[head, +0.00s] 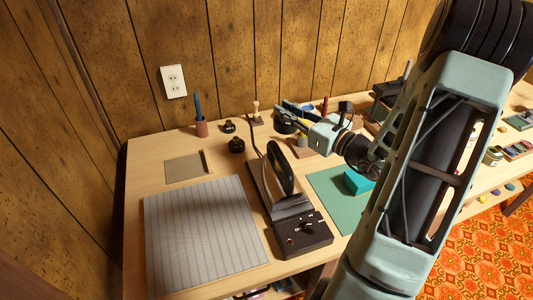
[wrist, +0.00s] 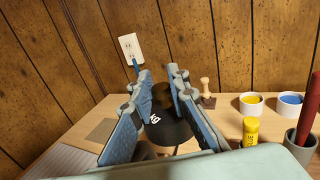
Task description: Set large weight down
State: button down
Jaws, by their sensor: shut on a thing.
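My gripper (head: 296,122) reaches left over the back of the table (head: 150,160). Its two fingers show in the wrist view (wrist: 160,105), shut on the large weight (wrist: 168,132), a black rounded body with a white marking. The weight also shows as a dark shape at the fingertips in the head view (head: 284,127). My fingers hide part of it, and I cannot tell whether its base touches the table. Two smaller black weights (head: 236,145) (head: 229,127) stand on the table to its left.
A wooden-handled stamp (head: 256,111) and a pen cup (head: 201,128) are at the back. A teal block (head: 357,182) lies on a green mat (head: 335,205). Paint cups (wrist: 251,103) and a yellow tube (wrist: 250,132) are to the right.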

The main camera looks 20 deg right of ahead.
jog(key=shift+w+d+f+h+b, duration=0.15)
jog(key=shift+d+h+b, duration=0.15)
jog(key=shift+d+b, duration=0.85)
jog(key=shift+w+a+f+b, duration=0.5)
jog(key=shift+w+f, duration=1.6)
jog(key=shift+w, duration=0.15)
jog(key=shift+w+a+f+b, duration=0.55)
jog(key=shift+w+f, duration=1.55)
jog(key=shift+w, duration=0.15)
jog(key=shift+w+a+f+b, duration=0.5)
jog(key=shift+w+f, duration=1.6)
jog(key=shift+w, duration=0.15)
jog(key=shift+f+b, duration=0.35)
jog(key=shift+f, duration=0.25)
